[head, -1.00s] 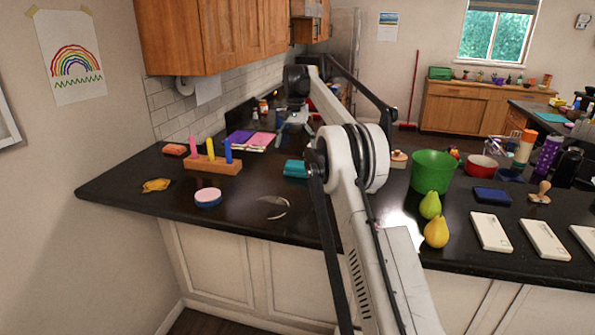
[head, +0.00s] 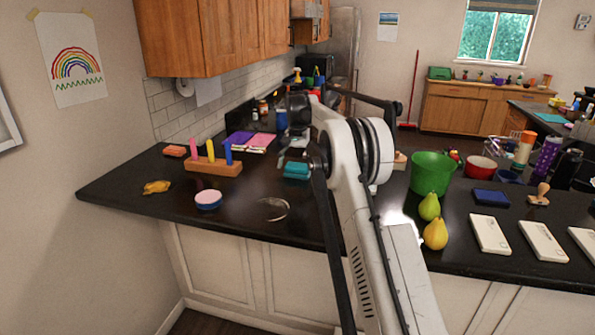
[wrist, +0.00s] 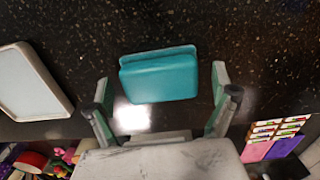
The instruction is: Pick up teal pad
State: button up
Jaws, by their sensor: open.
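The teal pad (head: 297,170) lies on the dark countertop, left of my arm in the head view. In the wrist view the teal pad (wrist: 160,77) lies just ahead of and partly between the fingertips of my gripper (wrist: 161,90). The gripper is open and empty, with one finger on each side of the pad. I cannot tell whether either finger touches it. In the head view my gripper (head: 292,155) is close to the pad, partly hidden by my arm.
A wooden block with coloured pegs (head: 213,167), a round pink-and-blue sponge (head: 208,200) and a yellow cloth-like item (head: 157,187) lie to the left. A green bucket (head: 432,173) and pears (head: 435,233) stand to the right. A pale tray-like item (wrist: 28,82) is left in the wrist view.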

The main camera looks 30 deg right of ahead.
aim_at(297, 164)
jog(key=c, duration=1.2)
jog(key=shift+r, duration=0.1)
jog(key=shift+r, duration=0.6)
notch_tip(297, 164, up, 2)
jog(key=shift+r+b, duration=0.2)
jog(key=shift+b, duration=0.15)
jog(key=s+a+r, duration=0.2)
jog(key=a, duration=0.1)
jog(key=s+a+r+b, duration=0.1)
jog(key=s+a+r, duration=0.1)
jog(key=a, duration=0.1)
jog(key=s+a+r+b, duration=0.1)
jog(key=s+a+r, duration=0.1)
jog(key=a+r, duration=0.1)
jog(key=shift+s+a+r, duration=0.1)
jog(key=shift+s+a, duration=0.1)
jog(key=shift+a, duration=0.2)
